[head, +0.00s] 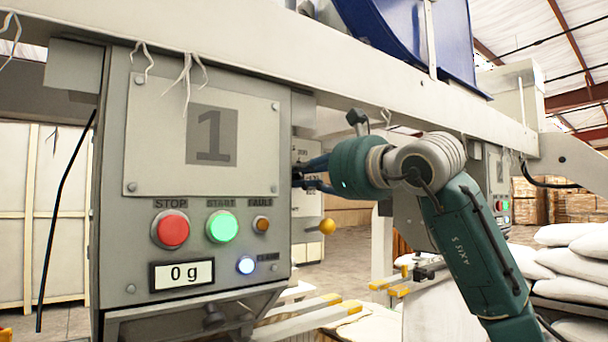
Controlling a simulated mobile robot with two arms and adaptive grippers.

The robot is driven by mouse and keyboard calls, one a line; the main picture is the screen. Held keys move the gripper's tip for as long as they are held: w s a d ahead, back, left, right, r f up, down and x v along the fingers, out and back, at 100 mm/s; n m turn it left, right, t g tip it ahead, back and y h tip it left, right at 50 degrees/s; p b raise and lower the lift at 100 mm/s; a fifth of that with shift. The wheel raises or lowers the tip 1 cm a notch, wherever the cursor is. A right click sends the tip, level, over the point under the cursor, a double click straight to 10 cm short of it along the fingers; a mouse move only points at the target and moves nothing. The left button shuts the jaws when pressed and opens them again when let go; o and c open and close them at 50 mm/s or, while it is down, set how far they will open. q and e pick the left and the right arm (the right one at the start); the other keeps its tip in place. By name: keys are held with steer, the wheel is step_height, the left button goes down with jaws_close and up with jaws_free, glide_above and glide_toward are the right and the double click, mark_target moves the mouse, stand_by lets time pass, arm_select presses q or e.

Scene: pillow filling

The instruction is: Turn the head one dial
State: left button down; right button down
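The head one unit is a grey control box (255,178) marked "1", at left in the head view. Its front has a red STOP button (170,229), a green START button (222,227), a small orange FAULT lamp (261,225), a lit blue-white CLEAR button (246,265) and a display (182,274) reading "0 g". I see no dial on this front. My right gripper (302,176) is at the box's right edge, pointing left. My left gripper is not in view.
A lever with an orange ball knob (327,226) is just below my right gripper. A long beige beam (270,55) crosses above the box. Another control unit (497,185) stands behind my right arm. White sacks (575,262) are stacked at right.

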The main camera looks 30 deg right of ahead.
stand_by(0.4)
steer(key=m, duration=0.3)
steer(key=shift+b, duration=0.4)
steer(key=m, duration=0.5)
steer(key=m+b, duration=0.1)
steer(key=m, duration=0.2)
steer(key=shift+d+r+m, duration=0.25)
steer(key=shift+d+m, duration=0.05)
